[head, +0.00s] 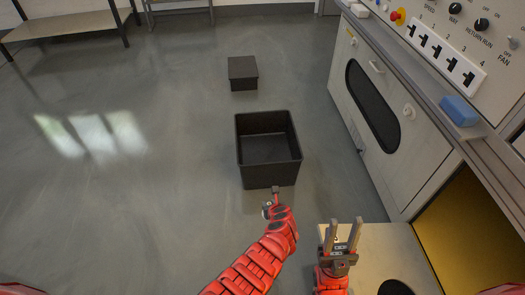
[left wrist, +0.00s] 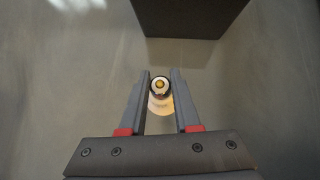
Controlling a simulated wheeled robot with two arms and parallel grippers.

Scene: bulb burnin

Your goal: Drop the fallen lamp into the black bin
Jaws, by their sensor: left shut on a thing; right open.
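The lamp (left wrist: 160,86) shows between my left gripper's fingers in the left wrist view, with a yellowish round end contact, a dark ring and a pale, warm-toned bulb. My left gripper (head: 275,191) is shut on it, just in front of the near wall of the black bin (head: 270,176) in the head view. I cannot make out the lamp clearly in the head view. The bin is open-topped, stands on the floor and looks empty. A dark bin surface (left wrist: 190,18) fills the top of the left wrist view. My right gripper (head: 344,224) is open and empty, to the right of the left one.
A smaller dark box (head: 242,74) stands on the floor beyond the bin. A cabinet with a control panel (head: 445,52) runs along the right, with a blue block (head: 459,110) on its ledge. A low bench (head: 70,25) is at the far left. The left floor is clear.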

